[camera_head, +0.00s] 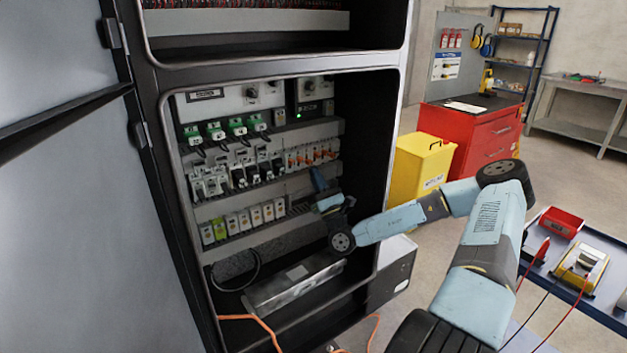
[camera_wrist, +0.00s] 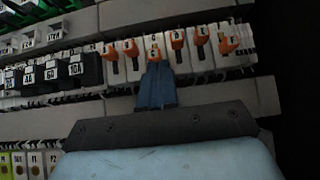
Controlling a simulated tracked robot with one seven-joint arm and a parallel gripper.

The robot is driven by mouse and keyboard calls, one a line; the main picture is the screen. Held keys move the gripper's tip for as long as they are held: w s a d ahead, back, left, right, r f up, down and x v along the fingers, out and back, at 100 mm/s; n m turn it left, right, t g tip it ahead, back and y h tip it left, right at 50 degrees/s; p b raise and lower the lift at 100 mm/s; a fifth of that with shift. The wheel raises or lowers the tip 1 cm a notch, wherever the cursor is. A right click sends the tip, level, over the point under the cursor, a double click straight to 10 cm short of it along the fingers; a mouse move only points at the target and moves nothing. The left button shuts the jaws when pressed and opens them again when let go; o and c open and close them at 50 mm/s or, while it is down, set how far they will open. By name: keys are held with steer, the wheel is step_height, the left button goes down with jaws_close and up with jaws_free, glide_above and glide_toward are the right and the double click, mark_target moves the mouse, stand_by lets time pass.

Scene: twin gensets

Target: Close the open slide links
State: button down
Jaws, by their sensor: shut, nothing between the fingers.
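A row of white slide-link terminals (camera_wrist: 218,62) with orange sliders crosses the upper middle of the wrist view. The same row shows in the head view (camera_head: 312,153), on the right of the middle rail. Several sliders stand side by side; the rightmost orange slider (camera_wrist: 228,45) looks turned differently from its neighbours. I cannot tell surely which links are open. My gripper (camera_wrist: 154,70) is shut and empty, its blue fingers in front of the third terminal from the left, just below its orange slider (camera_wrist: 153,52). Contact cannot be told. In the head view my gripper (camera_head: 318,180) is just below the row.
Black breakers (camera_wrist: 85,70) adjoin the row on its left. Green-topped modules (camera_head: 215,132) sit above, and yellow and white relays (camera_head: 242,220) below. The cabinet's frame (camera_head: 385,190) bounds my arm on the right; its open door (camera_head: 65,180) stands left.

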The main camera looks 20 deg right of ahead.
steer(key=shift+r, duration=1.2)
